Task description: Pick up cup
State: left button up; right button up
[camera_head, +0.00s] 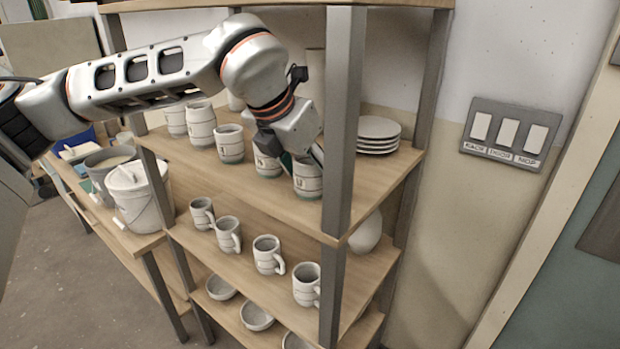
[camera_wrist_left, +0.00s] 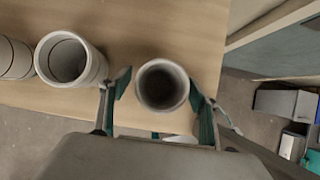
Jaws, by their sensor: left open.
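A pale grey cup without a visible handle (camera_head: 307,181) stands upright near the post end of the upper shelf board (camera_head: 385,178). My left gripper (camera_head: 302,160) is over it from above, with its fingers apart. In the left wrist view, the round mouth of this cup (camera_wrist_left: 162,86) lies between the two green-lined fingertips of my left gripper (camera_wrist_left: 160,92). A small gap shows at each side, and the cup is not gripped. A similar cup (camera_head: 267,164) stands just to its left; it also shows in the wrist view (camera_wrist_left: 69,58). My right gripper is not in view.
A grey shelf post (camera_head: 342,120) stands close to the right of the gripper. Stacked plates (camera_head: 378,135) lie behind it. More cups (camera_head: 230,143) line the board to the left. Handled mugs (camera_head: 268,255) stand on the shelf below. A white bucket (camera_head: 140,195) stands at left.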

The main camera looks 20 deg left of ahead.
pick_arm(q)
jog(key=c, duration=1.4)
jog(key=shift+o, duration=0.3)
jog(key=shift+r, duration=0.1)
